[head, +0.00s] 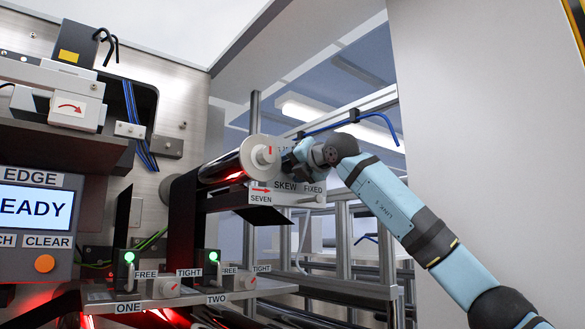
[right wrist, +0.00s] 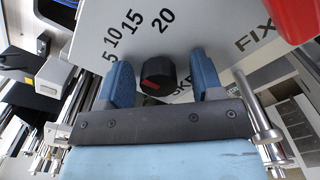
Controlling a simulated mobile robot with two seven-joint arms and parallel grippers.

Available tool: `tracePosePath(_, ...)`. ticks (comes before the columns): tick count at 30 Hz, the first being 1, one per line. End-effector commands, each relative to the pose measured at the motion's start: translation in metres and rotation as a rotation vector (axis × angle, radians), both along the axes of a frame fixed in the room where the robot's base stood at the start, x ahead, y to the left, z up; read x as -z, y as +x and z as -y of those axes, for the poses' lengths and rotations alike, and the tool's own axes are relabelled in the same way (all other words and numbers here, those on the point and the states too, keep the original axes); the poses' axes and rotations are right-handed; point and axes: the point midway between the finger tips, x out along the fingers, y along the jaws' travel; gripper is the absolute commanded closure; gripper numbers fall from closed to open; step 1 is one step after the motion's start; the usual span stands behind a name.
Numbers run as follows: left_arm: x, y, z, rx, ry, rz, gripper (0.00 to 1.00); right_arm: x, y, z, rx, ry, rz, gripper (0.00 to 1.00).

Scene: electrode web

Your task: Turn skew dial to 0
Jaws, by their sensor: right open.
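The skew dial (right wrist: 158,77) is a small black knob with a red mark, on a light panel (right wrist: 125,68) printed with 5, 10, 15 and 20. The 0 is not visible, and I cannot tell which number the mark points at. My right gripper (right wrist: 163,80) is open, with one blue finger on each side of the dial; I see gaps between fingers and knob. In the head view my right gripper (head: 298,160) is at the panel above the SKEW and FIXED lettering (head: 298,187) and hides the dial. My left gripper is not in view.
A roller with a pale round end (head: 258,157) sits just left of my right gripper. Lower down are ONE and TWO stations with green lights (head: 129,257). A blue hose (head: 360,121) runs above my right gripper.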

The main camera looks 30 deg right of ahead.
Motion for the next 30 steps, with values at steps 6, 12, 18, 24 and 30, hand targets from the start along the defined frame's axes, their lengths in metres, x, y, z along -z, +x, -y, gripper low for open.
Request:
tracePosePath(6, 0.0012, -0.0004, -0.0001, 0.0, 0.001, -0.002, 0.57, 0.0, 0.0001, -0.0004, 0.0, 0.0, 0.0, 0.4)
tracePosePath(12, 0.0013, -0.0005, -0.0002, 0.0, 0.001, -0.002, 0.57, 0.0001, 0.0001, -0.0002, 0.0, 0.0, 0.0, 0.76)
tracePosePath(18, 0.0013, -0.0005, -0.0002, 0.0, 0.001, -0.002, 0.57, 0.0001, 0.0001, -0.0001, 0.0, -0.001, 0.0, 0.89)
tracePosePath(24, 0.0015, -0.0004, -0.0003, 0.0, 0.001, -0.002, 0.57, 0.0002, 0.0003, -0.0004, 0.0, -0.035, 0.003, 0.89)
tracePosePath(30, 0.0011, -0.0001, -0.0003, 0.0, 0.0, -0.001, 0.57, 0.0001, 0.0004, -0.0009, -0.002, -0.137, 0.011, 0.89)
